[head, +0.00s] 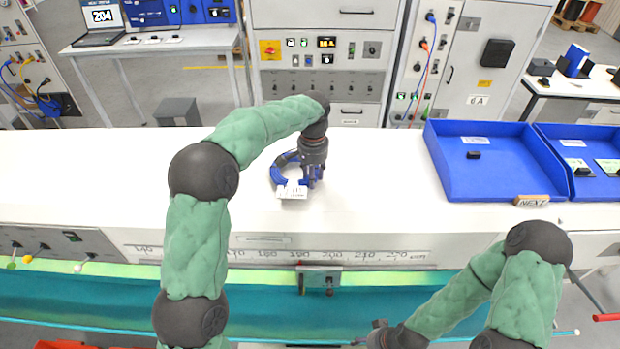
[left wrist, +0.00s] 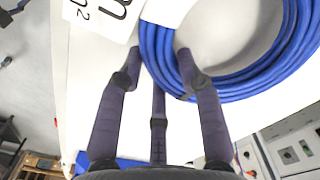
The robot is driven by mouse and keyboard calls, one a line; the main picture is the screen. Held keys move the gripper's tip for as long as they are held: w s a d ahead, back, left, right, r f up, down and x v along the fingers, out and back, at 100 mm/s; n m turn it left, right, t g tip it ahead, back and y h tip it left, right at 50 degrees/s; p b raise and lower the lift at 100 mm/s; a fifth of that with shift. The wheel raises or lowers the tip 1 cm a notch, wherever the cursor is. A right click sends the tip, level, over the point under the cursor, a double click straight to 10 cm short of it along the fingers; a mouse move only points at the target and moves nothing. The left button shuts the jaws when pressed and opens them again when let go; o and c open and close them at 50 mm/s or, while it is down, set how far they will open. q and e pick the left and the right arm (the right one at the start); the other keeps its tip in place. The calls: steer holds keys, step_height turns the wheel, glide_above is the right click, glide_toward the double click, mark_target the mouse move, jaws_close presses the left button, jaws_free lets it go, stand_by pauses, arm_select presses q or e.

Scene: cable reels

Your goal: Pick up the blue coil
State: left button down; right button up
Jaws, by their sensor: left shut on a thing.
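The blue coil (head: 281,168) is a ring of blue cable with a white label (head: 291,190) at its front, near the middle of the white bench. My left gripper (head: 313,178) reaches down at the coil's right side. In the left wrist view, the coil (left wrist: 240,85) fills the upper right, and the gripper's fingers (left wrist: 160,75) are closed around its strands. The label (left wrist: 105,15) also shows there, beside the fingers. Whether the coil touches the bench is hard to tell. My right gripper (head: 378,330) is low at the front, away from the coil; its fingers are too small to read.
A blue tray (head: 440,165) holding a small black item stands on the right, with another blue tray (head: 548,140) beside it. The bench's left part (head: 90,170) is clear. A ruler strip runs along the front edge.

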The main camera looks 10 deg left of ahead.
arm_select(q)
steer(key=s+r+b, duration=0.1)
steer(key=s+r, duration=1)
steer(key=s, duration=0.3)
steer(key=shift+r+b, duration=0.3)
steer(key=shift+b, duration=0.05)
